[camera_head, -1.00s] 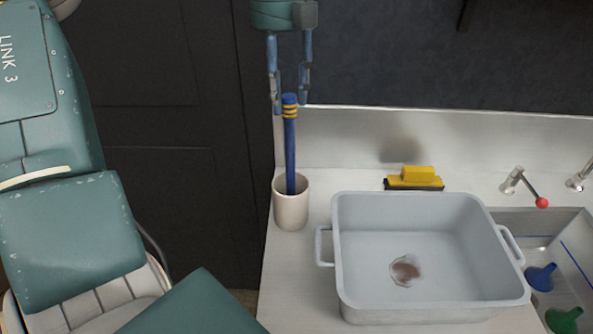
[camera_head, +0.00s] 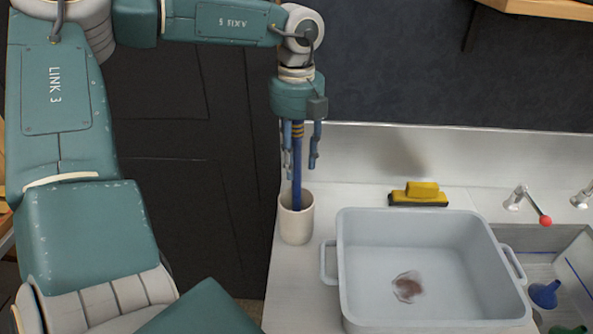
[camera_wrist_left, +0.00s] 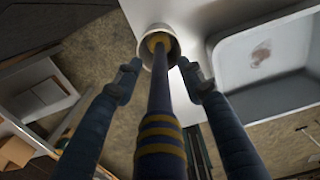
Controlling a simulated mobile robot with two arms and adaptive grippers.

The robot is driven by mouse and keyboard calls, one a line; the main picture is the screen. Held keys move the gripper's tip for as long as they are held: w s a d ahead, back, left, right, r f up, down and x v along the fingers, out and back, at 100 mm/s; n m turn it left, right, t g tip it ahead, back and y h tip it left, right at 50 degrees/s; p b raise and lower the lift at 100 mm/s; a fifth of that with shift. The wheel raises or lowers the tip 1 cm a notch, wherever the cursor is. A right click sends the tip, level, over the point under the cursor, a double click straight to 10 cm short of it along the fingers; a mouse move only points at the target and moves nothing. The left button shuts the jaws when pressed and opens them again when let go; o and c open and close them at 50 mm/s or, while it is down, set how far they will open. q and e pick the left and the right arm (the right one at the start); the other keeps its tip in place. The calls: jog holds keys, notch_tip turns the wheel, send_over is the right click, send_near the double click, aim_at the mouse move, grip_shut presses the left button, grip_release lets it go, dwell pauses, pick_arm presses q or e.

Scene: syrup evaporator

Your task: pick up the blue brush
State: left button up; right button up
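The blue brush (camera_head: 297,183) stands nearly upright in a white cup (camera_head: 296,226) at the left end of the counter. Its handle has yellow bands near the top. My left gripper (camera_head: 302,170) points down from above, with one finger on each side of the handle. In the left wrist view the handle (camera_wrist_left: 162,110) runs between the two fingers, with gaps on both sides, so the gripper is open. The brush's lower end is hidden inside the cup (camera_wrist_left: 172,45). My right gripper is not in view.
A large grey pan (camera_head: 430,270) with a brown stain stands right of the cup. A yellow scrubber (camera_head: 419,195) lies behind it. A sink with a red-knobbed tap (camera_head: 545,221) and a blue funnel (camera_head: 543,294) is at far right. The backsplash rises behind.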

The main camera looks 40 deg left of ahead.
pick_arm(q)
jog(key=shift+a+f, duration=0.1)
jog(key=shift+f, duration=0.1)
grip_shut()
jog(key=shift+r, duration=0.15)
